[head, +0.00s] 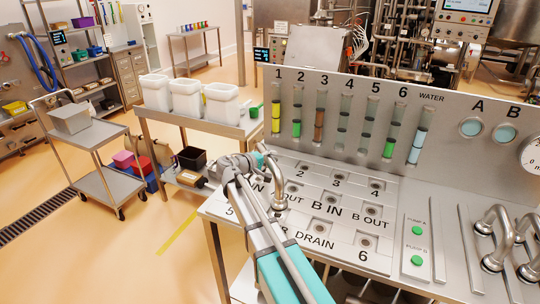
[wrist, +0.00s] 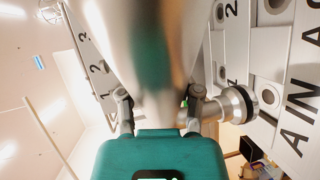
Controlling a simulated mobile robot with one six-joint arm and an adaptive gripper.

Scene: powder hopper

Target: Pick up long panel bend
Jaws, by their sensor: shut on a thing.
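My gripper (head: 248,165) is shut on a shiny metal panel bend, the long panel bend by the task's name, over the left side of the port panel. In the head view the bend (head: 277,190) curves down from the jaws, its lower end by the "OUT" label. In the wrist view the bend (wrist: 150,45) fills the middle, blurred and close, between the two dark fingers (wrist: 158,105). Its flanged end (wrist: 238,104) faces the panel. I cannot tell whether that end touches the panel. The bend's other end is hidden.
The port panel (head: 325,228) has several labelled ports. More metal bends (head: 494,238) stand at its right, past two green pump buttons (head: 417,230). An upright panel with coloured tubes (head: 319,115) rises behind. White bins (head: 186,98) stand on a table at left, near a cart (head: 105,190).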

